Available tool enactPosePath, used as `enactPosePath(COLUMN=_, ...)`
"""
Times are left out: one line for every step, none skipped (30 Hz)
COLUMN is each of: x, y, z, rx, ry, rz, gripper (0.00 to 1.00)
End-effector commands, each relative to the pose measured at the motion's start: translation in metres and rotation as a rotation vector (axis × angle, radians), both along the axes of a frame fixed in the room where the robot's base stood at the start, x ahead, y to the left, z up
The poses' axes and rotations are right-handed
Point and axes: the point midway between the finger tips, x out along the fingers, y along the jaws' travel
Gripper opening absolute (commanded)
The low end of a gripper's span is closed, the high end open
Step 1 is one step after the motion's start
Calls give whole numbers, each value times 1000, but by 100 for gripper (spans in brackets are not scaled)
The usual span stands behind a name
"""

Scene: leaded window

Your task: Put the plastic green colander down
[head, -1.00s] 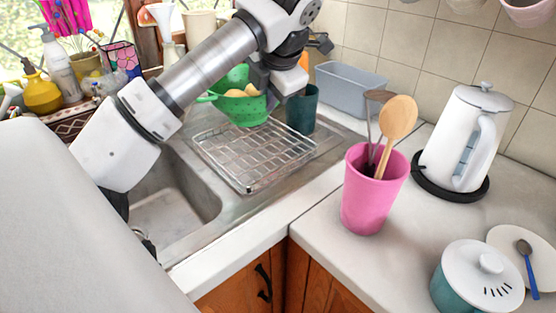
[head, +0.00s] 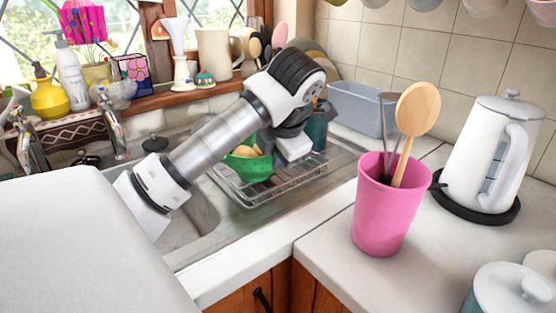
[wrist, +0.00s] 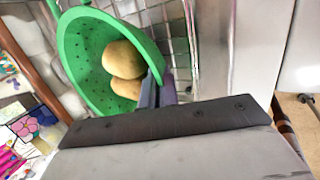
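The green plastic colander (head: 250,168) is over the metal drying rack (head: 290,184) beside the sink. It holds potatoes, which show clearly in the wrist view (wrist: 124,58). In the wrist view the colander (wrist: 82,52) looks tilted, its open side facing the camera. My gripper (wrist: 158,90) is shut on the colander's rim, one finger inside and one outside. In the head view my arm hides the fingertips and part of the colander. I cannot tell whether its base touches the rack.
A dark teal cup (head: 317,130) stands close behind my gripper. A grey-blue tub (head: 360,108) is at the back wall. A pink utensil pot (head: 384,215) and a white kettle (head: 487,155) stand on the right counter. The rack's front and right parts look clear.

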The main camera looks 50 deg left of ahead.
Motion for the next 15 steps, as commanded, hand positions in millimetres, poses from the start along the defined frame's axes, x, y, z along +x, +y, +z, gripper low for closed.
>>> enactPosePath(x=0, y=0, z=1, rx=2, ry=-1, rz=0, gripper=0)
enactPosePath(x=0, y=0, z=0, rx=1, ry=-1, rz=0, gripper=0)
enactPosePath(x=0, y=0, z=-2, rx=2, ry=-1, rz=0, gripper=0)
enactPosePath(x=0, y=0, z=-3, rx=2, ry=-1, rz=0, gripper=0)
enactPosePath(x=0, y=0, z=-3, rx=0, ry=0, rz=0, gripper=5)
enactPosePath(x=0, y=0, z=-2, rx=0, ry=0, rz=0, gripper=10)
enactPosePath(x=0, y=0, z=-2, rx=0, ry=0, rz=0, gripper=14)
enactPosePath(x=0, y=0, z=-2, rx=0, ry=0, rz=0, gripper=18)
enactPosePath(x=0, y=0, z=-2, rx=0, ry=0, rz=0, gripper=23)
enactPosePath(x=0, y=0, z=-2, rx=0, ry=0, rz=0, gripper=24)
enactPosePath(x=0, y=0, z=-2, rx=0, ry=0, rz=0, gripper=24)
enactPosePath(x=0, y=0, z=-2, rx=0, ry=0, rz=0, gripper=24)
enactPosePath(x=0, y=0, z=-2, rx=0, ry=0, rz=0, gripper=24)
enactPosePath(x=0, y=0, z=-2, rx=0, ry=0, rz=0, gripper=24)
enactPosePath(x=0, y=0, z=-2, rx=0, ry=0, rz=0, gripper=24)
